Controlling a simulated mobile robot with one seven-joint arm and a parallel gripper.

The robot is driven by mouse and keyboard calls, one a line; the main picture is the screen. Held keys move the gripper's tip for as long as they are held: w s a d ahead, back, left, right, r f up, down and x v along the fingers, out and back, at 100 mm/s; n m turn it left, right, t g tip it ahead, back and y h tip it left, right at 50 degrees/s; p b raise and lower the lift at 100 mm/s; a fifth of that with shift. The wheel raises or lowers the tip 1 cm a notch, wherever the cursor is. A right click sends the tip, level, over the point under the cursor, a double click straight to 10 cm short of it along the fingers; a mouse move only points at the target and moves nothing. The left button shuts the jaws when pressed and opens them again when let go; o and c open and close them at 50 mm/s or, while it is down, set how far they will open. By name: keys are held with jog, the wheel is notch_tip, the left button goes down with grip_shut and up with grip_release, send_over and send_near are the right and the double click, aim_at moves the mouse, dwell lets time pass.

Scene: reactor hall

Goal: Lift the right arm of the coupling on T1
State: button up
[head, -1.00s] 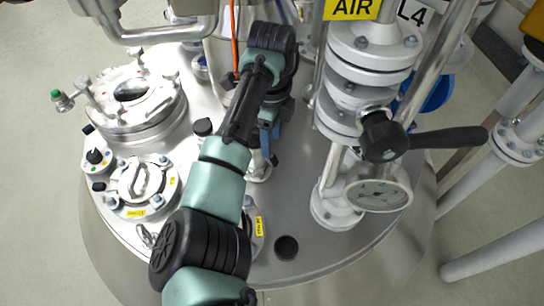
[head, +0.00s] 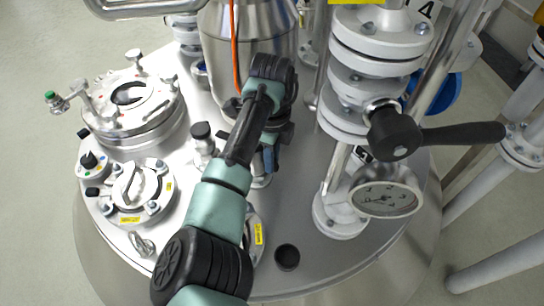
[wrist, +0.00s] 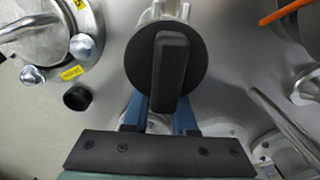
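A black disc with a raised grip bar (wrist: 168,62) stands on a pale metal fitting (wrist: 160,10) in the wrist view, just ahead of my gripper (wrist: 163,112). It may be part of the coupling, but I cannot tell. No right arm of the coupling can be clearly made out. My gripper's two blue fingers are apart, and their tips are hidden behind the disc. I see no firm grip on anything. In the head view my gripper (head: 269,158) points down at the vessel lid, and my arm covers what is beneath it.
On the metal lid (head: 330,268) stand a round hatch (head: 132,100), a smaller handled port (head: 133,188) and a black cap (head: 287,257). At right rise a white flanged valve with a black lever (head: 450,135) and a gauge (head: 385,198). An orange hose (head: 235,60) hangs behind my arm.

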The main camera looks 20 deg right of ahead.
grip_shut()
jog(key=shift+r, duration=0.1)
jog(key=shift+p, duration=0.4)
jog(key=shift+s+d+g+h+p, duration=0.15)
jog(key=shift+g+h+p, duration=0.15)
jog(key=shift+g+h, duration=0.3)
jog(key=o, duration=0.8)
grip_release()
jog(key=r+p, duration=0.2)
jog(key=r, duration=0.2)
jog(key=a+r+p, duration=0.1)
jog(key=r, duration=0.3)
jog(key=w+r+p, duration=0.1)
jog(key=r+p, duration=0.1)
jog(key=r, duration=0.3)
jog(key=shift+w+a+p, duration=0.1)
jog(key=shift+a+p, duration=0.05)
jog(key=shift+p, duration=0.2)
